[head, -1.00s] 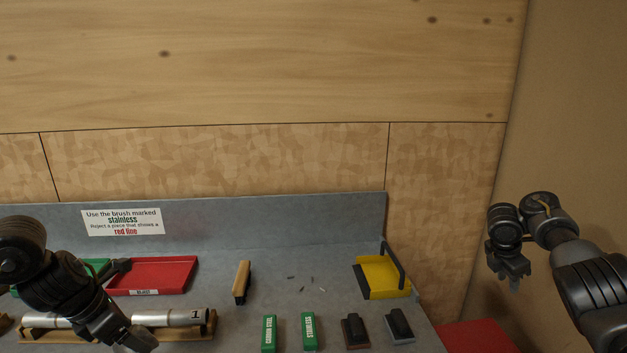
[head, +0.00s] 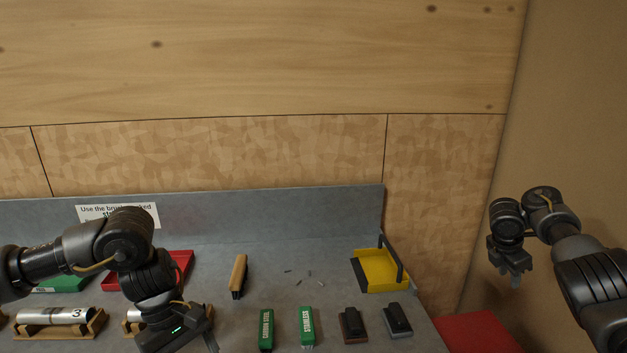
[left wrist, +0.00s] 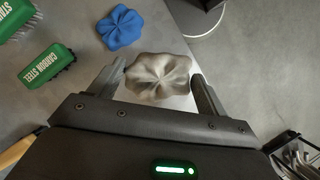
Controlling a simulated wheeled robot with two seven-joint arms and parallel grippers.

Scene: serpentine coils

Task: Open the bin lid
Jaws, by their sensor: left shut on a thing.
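My left gripper (left wrist: 160,78) is shut on a crumpled grey-beige cloth (left wrist: 158,82), with a finger at each side of it. In the head view the left gripper (head: 190,340) is at the bottom edge, over the front of the bench, with its fingers mostly out of frame. No bin lid can be made out for sure. A dark object with a pale curved rim (left wrist: 200,22) shows beyond the bench edge in the left wrist view; I cannot tell whether it is the bin. My right gripper (head: 513,275) hangs at the right, clear of the bench, apparently empty.
A blue cloth (left wrist: 121,27) lies on the bench near green brushes (head: 306,328). Behind are a wooden-handled brush (head: 239,274), a yellow tray (head: 380,270) and a red tray (head: 182,265). Metal tubes (head: 52,316) rest in wooden cradles. A red surface (head: 482,335) is at lower right.

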